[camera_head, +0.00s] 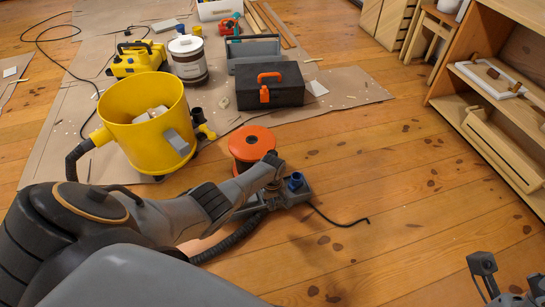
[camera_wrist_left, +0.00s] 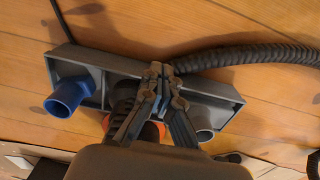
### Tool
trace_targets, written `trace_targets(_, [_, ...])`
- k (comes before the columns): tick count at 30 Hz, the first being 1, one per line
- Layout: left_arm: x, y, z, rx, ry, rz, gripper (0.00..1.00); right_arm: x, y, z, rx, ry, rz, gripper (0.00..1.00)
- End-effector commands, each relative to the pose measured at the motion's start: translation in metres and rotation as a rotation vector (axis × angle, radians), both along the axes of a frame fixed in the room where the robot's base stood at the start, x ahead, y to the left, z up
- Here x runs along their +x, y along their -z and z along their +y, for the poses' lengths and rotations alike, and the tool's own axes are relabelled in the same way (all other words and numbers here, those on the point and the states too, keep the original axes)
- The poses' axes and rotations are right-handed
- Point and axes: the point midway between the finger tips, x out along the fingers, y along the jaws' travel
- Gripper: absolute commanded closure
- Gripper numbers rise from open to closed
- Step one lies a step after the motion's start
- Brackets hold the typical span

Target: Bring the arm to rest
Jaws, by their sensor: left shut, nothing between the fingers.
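My left arm (camera_head: 150,220) reaches in from the left, low over the floor. Its gripper (camera_head: 273,186) is over a grey tray-like vacuum part (camera_head: 302,190) on the floorboards. In the left wrist view the gripper's fingers (camera_wrist_left: 153,105) are together and empty in front of the grey part (camera_wrist_left: 215,98), between a blue tube end (camera_wrist_left: 66,97) and a grey tube end. I cannot tell whether the fingers touch it. My right gripper (camera_head: 508,280) shows partly at the bottom right, its fingers apart and nothing seen between them.
A ribbed hose (camera_head: 232,238) runs beside the left arm. An orange-topped reel (camera_head: 252,145) stands just behind the gripper. A yellow bucket (camera_head: 147,112) and black toolbox (camera_head: 270,85) stand farther back on cardboard. Wooden shelves (camera_head: 495,100) are at the right. The floor at centre right is clear.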

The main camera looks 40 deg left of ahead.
Motion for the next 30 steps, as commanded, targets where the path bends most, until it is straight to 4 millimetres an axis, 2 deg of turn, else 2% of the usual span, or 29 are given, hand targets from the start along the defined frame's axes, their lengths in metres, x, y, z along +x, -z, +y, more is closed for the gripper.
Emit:
trace_targets(1, [0.000,-0.010,0.000,0.000,0.000,0.000,1.00,-0.001,-0.007,0.000,0.000,-0.001,0.005,0.43])
trace_targets(4, [0.000,-0.016,0.000,0.000,0.000,0.000,1.00,-0.002,-0.007,-0.001,0.002,-0.001,0.014,0.43])
trace_targets(14, [0.002,-0.019,-0.002,0.000,0.007,-0.011,1.00,-0.003,-0.006,-0.001,0.003,-0.001,0.021,0.43])
trace_targets(17, [0.016,-0.020,-0.011,0.003,0.056,-0.090,1.00,-0.003,-0.006,-0.001,0.002,-0.002,0.020,0.43])
trace_targets(20, [0.046,-0.032,-0.033,0.010,0.166,-0.272,1.00,-0.003,-0.006,-0.001,0.002,-0.002,0.020,0.43])
trace_targets(23, [0.081,-0.062,-0.070,0.025,0.306,-0.531,1.00,-0.003,-0.006,-0.001,0.002,-0.002,0.020,0.43])
trace_targets(26, [0.107,-0.112,-0.110,0.049,0.436,-0.812,1.00,-0.003,-0.006,-0.001,0.002,-0.002,0.020,0.43])
trace_targets(29, [0.117,-0.177,-0.149,0.084,0.537,-1.092,1.00,-0.003,-0.006,-0.001,0.002,-0.002,0.020,0.43])
trace_targets(30, [0.116,-0.204,-0.163,0.099,0.566,-1.200,1.00,-0.003,-0.006,-0.001,0.002,-0.002,0.020,0.43])
